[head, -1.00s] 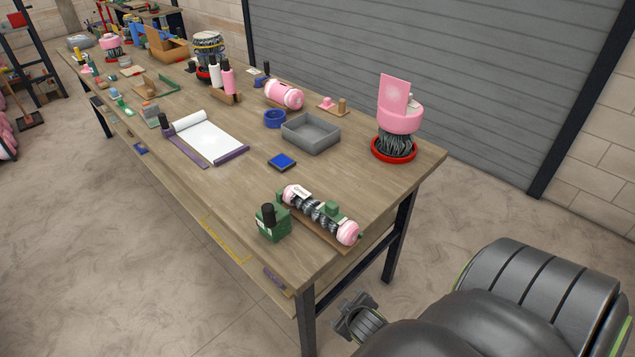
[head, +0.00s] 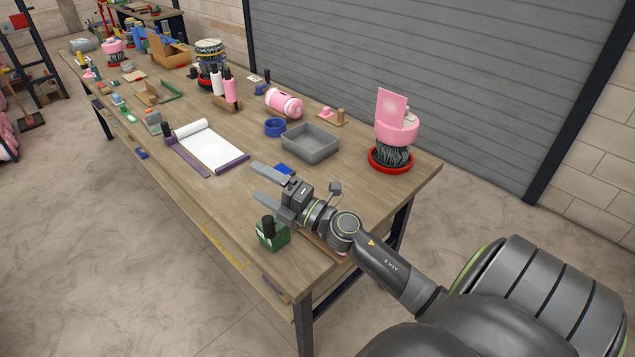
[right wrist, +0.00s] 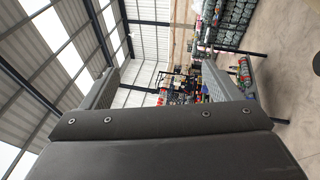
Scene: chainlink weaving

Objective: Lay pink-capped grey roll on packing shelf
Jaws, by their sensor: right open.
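The pink-capped grey roll (head: 343,253) is almost wholly hidden behind my right arm in the head view. Only a sliver of a pink cap shows below the arm, by the edge of its wooden base (head: 322,246). My right gripper (head: 262,184) is open and empty, above the table and past the roll, its fingers pointing left. In the right wrist view its two fingers (right wrist: 160,90) stand apart with nothing between them. A low shelf (head: 222,240) with a yellow outline runs under the table's front edge; I cannot tell whether it is the packing shelf. My left gripper is not in view.
A green block with a black knob (head: 271,233) stands just below my right gripper. A blue pad (head: 284,169) lies beside the fingers. A grey tray (head: 311,146), a blue ring (head: 274,127) and a pink-topped stand (head: 396,130) are behind. A white sheet (head: 210,145) lies left.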

